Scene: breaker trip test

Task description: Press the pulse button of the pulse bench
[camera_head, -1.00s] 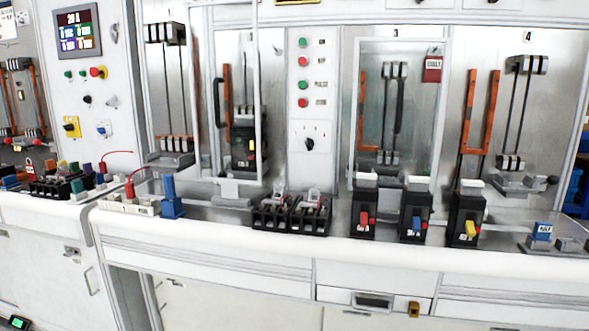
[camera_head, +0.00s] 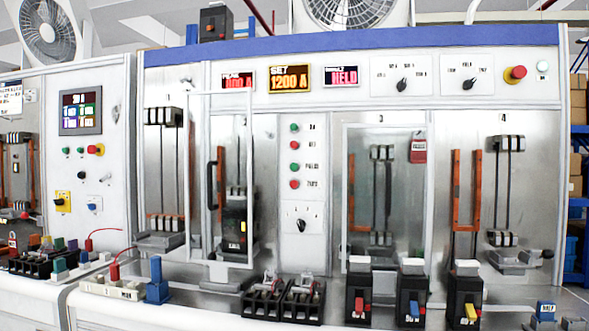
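The pulse bench (camera_head: 345,98) fills the middle of the head view. Its narrow button column holds green and red round buttons. The pulse button (camera_head: 294,167) is the green third one down, with a label beside it that seems to read PULSE. Above it are a green button (camera_head: 294,128) and a red button (camera_head: 294,145); below it is another red button (camera_head: 294,184). The set display (camera_head: 289,78) reads 1200 A and the result display (camera_head: 342,76) reads HELD. The left display (camera_head: 238,79) is hard to read. Neither of my grippers is in view.
A black breaker (camera_head: 235,230) stands in the bay left of the buttons, behind a framed door with a black handle (camera_head: 212,185). A rotary knob (camera_head: 301,225) sits below the buttons. Black terminal blocks (camera_head: 268,299) and several breakers (camera_head: 359,292) stand on the front ledge.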

